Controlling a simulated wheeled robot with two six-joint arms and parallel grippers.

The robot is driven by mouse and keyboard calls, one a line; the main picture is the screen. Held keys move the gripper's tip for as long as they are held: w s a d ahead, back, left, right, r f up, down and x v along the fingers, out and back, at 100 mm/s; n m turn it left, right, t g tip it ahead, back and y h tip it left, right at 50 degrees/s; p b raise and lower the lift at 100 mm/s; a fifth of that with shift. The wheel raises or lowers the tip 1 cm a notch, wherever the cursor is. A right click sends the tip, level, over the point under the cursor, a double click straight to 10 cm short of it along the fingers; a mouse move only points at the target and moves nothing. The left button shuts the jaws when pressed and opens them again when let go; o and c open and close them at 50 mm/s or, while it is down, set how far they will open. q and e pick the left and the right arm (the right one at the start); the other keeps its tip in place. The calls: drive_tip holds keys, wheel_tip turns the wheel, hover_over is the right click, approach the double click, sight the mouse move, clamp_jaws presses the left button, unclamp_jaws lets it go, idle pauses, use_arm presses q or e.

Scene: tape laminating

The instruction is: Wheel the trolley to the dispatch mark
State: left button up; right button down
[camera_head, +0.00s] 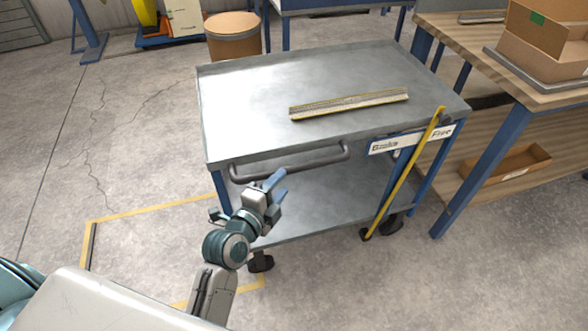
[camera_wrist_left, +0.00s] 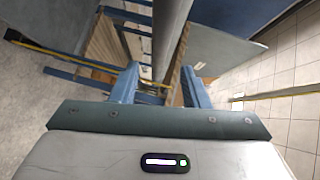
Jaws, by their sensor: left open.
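The trolley (camera_head: 240,105) has a grey metal top, a lower shelf, blue legs and black casters. Its dark handle bar (camera_head: 318,163) runs along the near side. My left gripper (camera_head: 277,184) is open just below and in front of the handle. In the left wrist view, a grey bar (camera_wrist_left: 172,35), apparently the handle, runs between the open fingers, with no grip on it. A yellow outline (camera_head: 150,212) is on the floor at the trolley's left; I cannot tell if it is the dispatch mark. My right gripper is not in view.
A yellow rod (camera_head: 405,180) slants down the trolley's right front beside white labels (camera_head: 400,143). A ruler-like strip (camera_head: 348,103) lies on top. A wooden bench (camera_head: 472,50) with boxes stands close at right. A brown drum (camera_head: 233,40) stands behind. Floor at left is clear.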

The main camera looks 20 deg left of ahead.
sight(292, 172)
use_arm(q)
drive_tip(key=x, duration=0.7)
drive_tip(key=shift+p, duration=0.3)
drive_tip(key=shift+w, duration=0.3)
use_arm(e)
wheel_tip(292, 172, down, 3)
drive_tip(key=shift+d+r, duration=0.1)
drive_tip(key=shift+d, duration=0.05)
use_arm(q)
clamp_jaws()
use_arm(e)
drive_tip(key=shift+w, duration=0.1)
